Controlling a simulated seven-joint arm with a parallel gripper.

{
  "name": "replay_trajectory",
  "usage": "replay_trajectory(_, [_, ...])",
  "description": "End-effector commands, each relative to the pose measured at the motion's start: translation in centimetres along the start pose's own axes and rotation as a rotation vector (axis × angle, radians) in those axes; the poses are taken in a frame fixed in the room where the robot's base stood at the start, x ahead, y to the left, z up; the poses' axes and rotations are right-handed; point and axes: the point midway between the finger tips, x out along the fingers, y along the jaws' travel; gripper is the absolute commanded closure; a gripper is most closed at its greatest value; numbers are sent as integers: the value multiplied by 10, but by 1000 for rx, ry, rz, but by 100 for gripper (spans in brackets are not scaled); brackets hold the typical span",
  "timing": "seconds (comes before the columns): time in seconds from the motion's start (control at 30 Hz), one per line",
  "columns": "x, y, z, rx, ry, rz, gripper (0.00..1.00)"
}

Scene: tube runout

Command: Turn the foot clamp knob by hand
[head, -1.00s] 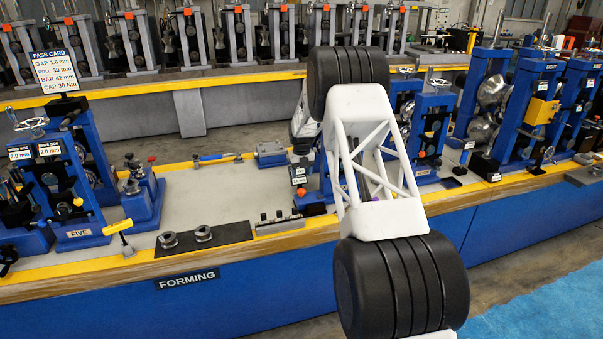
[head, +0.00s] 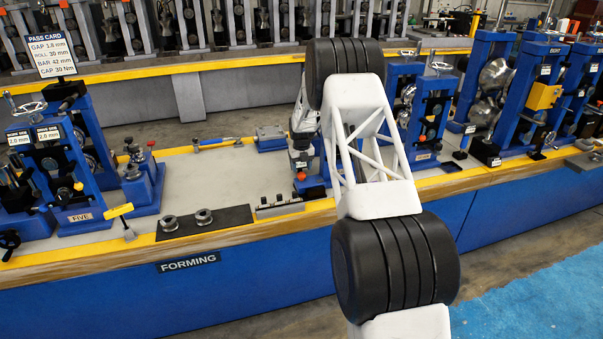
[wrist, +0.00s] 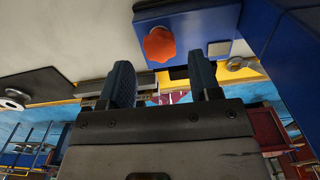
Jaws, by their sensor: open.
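An orange lobed knob (wrist: 159,44) sits on the face of a blue block (wrist: 188,22) in the wrist view. I take it to be the foot clamp knob. My gripper (wrist: 162,82) is open, with its two dark ribbed fingers spread left and right. The knob appears just beyond the fingertips, between their lines, and nothing is held. I cannot tell the exact depth gap. In the head view a small orange knob (head: 301,176) shows low beside my arm at the bench. My arm hides most of the gripper and the stand there.
A dark mat (head: 208,221) with two metal rings lies left on the bench. A blue-handled tool (head: 215,142) lies behind it. Blue roll stands (head: 428,112) rise close right of my arm. A pale square plate (wrist: 220,48) is beside the knob. The bench's middle left is clear.

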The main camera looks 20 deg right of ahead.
Motion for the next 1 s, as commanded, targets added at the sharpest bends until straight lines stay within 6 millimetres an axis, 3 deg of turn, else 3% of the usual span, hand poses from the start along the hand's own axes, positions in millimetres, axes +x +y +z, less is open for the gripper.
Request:
replay_trajectory(0.4, [28,0,0,0,0,0,43])
replay_trajectory(1.0, [30,0,0,0,-1,0,46])
